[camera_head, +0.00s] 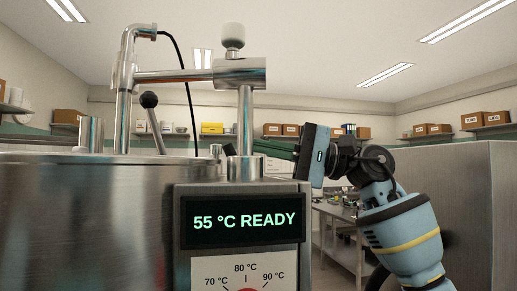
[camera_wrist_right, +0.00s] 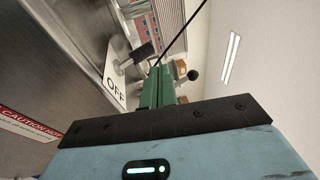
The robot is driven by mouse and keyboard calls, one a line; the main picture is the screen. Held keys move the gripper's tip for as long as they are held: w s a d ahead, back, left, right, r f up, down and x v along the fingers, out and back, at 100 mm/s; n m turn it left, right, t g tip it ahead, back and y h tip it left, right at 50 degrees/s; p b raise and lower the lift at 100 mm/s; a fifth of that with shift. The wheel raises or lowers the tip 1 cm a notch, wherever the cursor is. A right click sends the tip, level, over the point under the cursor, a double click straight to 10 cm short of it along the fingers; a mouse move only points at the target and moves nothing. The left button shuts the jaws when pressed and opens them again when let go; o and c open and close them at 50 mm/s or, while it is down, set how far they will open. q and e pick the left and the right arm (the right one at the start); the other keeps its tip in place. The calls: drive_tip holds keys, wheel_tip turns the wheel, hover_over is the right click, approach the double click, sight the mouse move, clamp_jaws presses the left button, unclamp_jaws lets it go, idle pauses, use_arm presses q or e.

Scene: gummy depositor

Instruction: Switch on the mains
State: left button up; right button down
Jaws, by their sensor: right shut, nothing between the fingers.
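The gummy depositor (camera_head: 90,220) is a steel machine whose display (camera_head: 245,220) reads "55 °C READY". In the right wrist view, a pale plate marked OFF (camera_wrist_right: 116,82) carries a black-tipped switch lever (camera_wrist_right: 144,53), which looks like the mains switch. I cannot pick out this switch in the head view. My right gripper (camera_head: 262,147) has green fingers, shut and empty, pointing left behind the post above the display. In the wrist view the fingers (camera_wrist_right: 160,75) are close to the black lever tip; I cannot tell whether they touch. My left gripper is not in view.
A temperature dial (camera_head: 246,284) sits below the display. A black-knobbed lever (camera_head: 149,100) and a steel pipe frame (camera_head: 175,76) rise above the machine. A red caution label (camera_wrist_right: 28,125) is on its side. A large steel cabinet (camera_head: 450,200) stands at right.

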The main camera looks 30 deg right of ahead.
drive_tip(key=r+b+v, duration=0.1)
drive_tip(key=v, duration=0.4)
drive_tip(key=shift+s+d+f, duration=0.4)
drive_tip(key=shift+f, duration=0.05)
drive_tip(key=shift+f, duration=0.1)
